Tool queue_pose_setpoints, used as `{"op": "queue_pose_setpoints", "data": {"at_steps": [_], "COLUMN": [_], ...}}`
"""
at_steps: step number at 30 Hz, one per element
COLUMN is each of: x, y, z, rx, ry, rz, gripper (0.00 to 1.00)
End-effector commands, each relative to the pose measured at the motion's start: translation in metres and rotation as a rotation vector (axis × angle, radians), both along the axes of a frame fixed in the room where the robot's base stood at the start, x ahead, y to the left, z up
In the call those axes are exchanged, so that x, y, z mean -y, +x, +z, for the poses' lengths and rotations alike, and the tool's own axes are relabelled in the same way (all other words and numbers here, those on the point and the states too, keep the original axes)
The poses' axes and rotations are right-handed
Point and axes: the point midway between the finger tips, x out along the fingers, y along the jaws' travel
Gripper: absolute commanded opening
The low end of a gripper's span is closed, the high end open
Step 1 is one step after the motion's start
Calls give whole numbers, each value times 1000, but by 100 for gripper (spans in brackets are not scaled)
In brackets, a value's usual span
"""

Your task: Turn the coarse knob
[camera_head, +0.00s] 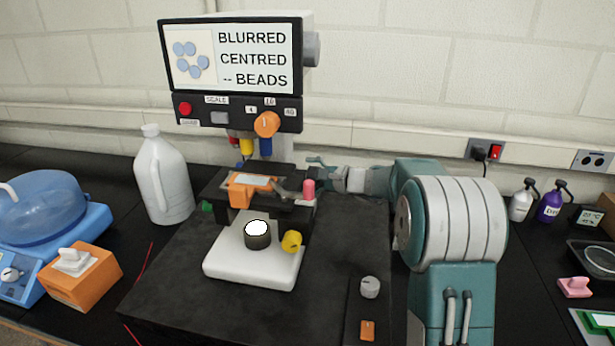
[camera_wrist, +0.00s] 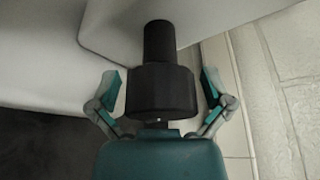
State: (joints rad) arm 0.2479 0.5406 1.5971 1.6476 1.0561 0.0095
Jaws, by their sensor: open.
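The microscope-like instrument stands at the centre of the head view, with a white base (camera_head: 240,272) and a dark stage (camera_head: 240,215). My gripper (camera_head: 325,170) is open behind the right end of the stage, reaching left. In the wrist view, my gripper (camera_wrist: 160,82) has its fingers spread on either side of a stepped black cylinder (camera_wrist: 160,90), with visible gaps on both sides. The cylinder narrows toward a pale body; I cannot tell for sure that it is the coarse knob. No such black cylinder is clear in the head view. A yellow knob (camera_head: 291,241) sits at the base's right.
A screen (camera_head: 232,55) stands above an orange dial (camera_head: 267,124). A pink-topped post (camera_head: 309,190) stands just in front of my gripper. A grey knob (camera_head: 370,287) is on the bench front. A white jug (camera_head: 162,180) stands left; the wall is close behind.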

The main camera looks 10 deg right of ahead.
Motion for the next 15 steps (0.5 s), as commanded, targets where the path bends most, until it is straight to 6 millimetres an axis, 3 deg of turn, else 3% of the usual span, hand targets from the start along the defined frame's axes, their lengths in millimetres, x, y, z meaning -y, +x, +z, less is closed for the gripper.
{"op": "queue_pose_setpoints", "data": {"at_steps": [3,4,9,15], "x": [-1,-1,-2,-3], "y": [0,0,0,0], "z": [0,0,0,0], "rx": [1,0,0,-2], "ry": [-1,-2,-2,-1], "rz": [-1,0,0,2], "gripper": [100,96,22,22]}}
